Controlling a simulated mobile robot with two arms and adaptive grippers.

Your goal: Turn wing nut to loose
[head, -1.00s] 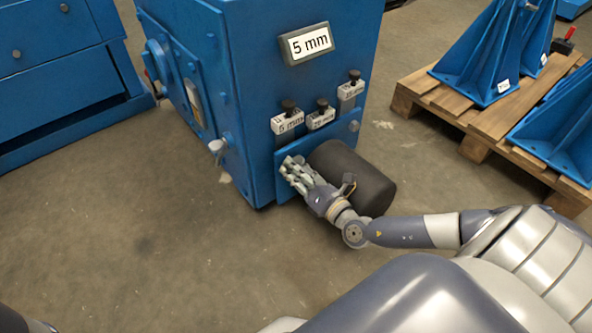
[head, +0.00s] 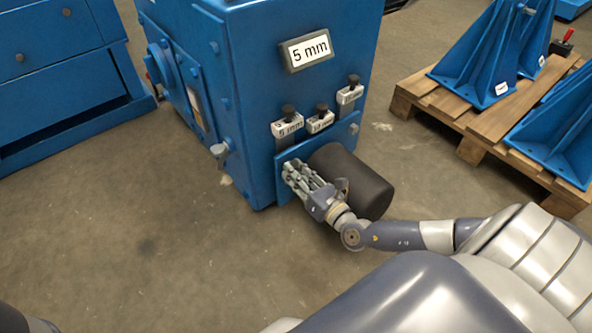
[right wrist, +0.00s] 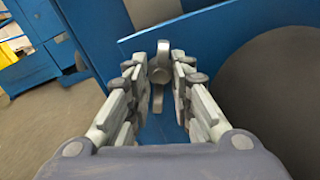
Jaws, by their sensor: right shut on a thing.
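The wing nut (right wrist: 158,76) shows in the right wrist view as a small grey piece with its wings roughly upright in the picture, against the blue panel. My right gripper (right wrist: 160,66) has its fingers on either side of it and is shut on it. In the head view my right gripper (head: 290,170) is at the lower front of the blue machine (head: 243,110), and its fingers hide the wing nut there. My left gripper is not in view.
A dark cylinder (head: 358,182) sticks out of the panel right beside my right gripper. Above are several black-knobbed labelled blocks (head: 321,121) and a "5 mm" sign (head: 308,50). A wooden pallet (head: 490,122) with blue brackets stands right. The floor at left is clear.

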